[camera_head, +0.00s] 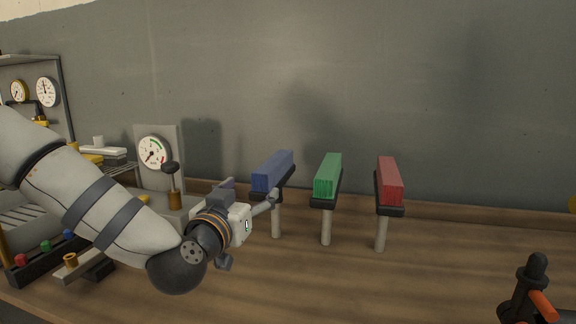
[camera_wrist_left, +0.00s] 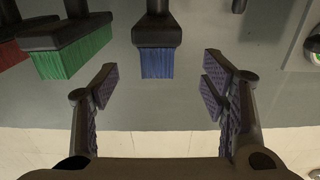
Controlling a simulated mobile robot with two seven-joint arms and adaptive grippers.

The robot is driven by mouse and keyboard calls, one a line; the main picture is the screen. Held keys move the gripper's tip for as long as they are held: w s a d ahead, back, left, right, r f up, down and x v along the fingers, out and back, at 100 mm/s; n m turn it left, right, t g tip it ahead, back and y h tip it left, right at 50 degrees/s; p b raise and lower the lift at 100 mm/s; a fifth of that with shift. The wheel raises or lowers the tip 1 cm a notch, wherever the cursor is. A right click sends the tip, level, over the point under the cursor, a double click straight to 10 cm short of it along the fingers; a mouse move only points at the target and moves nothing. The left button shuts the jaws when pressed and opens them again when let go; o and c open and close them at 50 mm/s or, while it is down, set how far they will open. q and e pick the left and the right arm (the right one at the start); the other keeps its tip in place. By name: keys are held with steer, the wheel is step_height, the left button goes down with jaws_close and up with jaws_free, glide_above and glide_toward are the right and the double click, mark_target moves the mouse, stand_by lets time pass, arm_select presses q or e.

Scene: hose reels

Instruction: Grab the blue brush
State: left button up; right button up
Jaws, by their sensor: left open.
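The blue brush (camera_head: 273,172) stands upright on the workbench with its bristle block on top, a dark head below and a pale handle beneath. My left gripper (camera_head: 250,199) is open and empty, just left of the blue brush and close to its head and handle; one finger overlaps the handle in the head view. In the left wrist view the blue brush (camera_wrist_left: 157,62) appears inverted, between and beyond the two open fingers (camera_wrist_left: 160,86). I cannot tell whether a finger touches it. My right gripper is not in view.
A green brush (camera_head: 327,176) and a red brush (camera_head: 390,181) stand to the right in a row. A gauge panel (camera_head: 155,152) and a black-knobbed lever (camera_head: 171,177) are behind my left arm. A black fitting with an orange lever (camera_head: 530,295) is at the front right. Bare bench lies between.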

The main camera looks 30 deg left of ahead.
mark_target(275, 179)
arm_select(q)
steer(key=b+x, duration=0.1)
steer(key=x, duration=0.4)
steer(key=b+x, duration=0.1)
steer(key=x, duration=0.5)
steer(key=shift+w+d+b, duration=0.15)
steer(key=shift+d+b, duration=0.05)
steer(key=shift+b, duration=0.1)
steer(key=shift+r, duration=0.2)
steer(key=c, duration=1.6)
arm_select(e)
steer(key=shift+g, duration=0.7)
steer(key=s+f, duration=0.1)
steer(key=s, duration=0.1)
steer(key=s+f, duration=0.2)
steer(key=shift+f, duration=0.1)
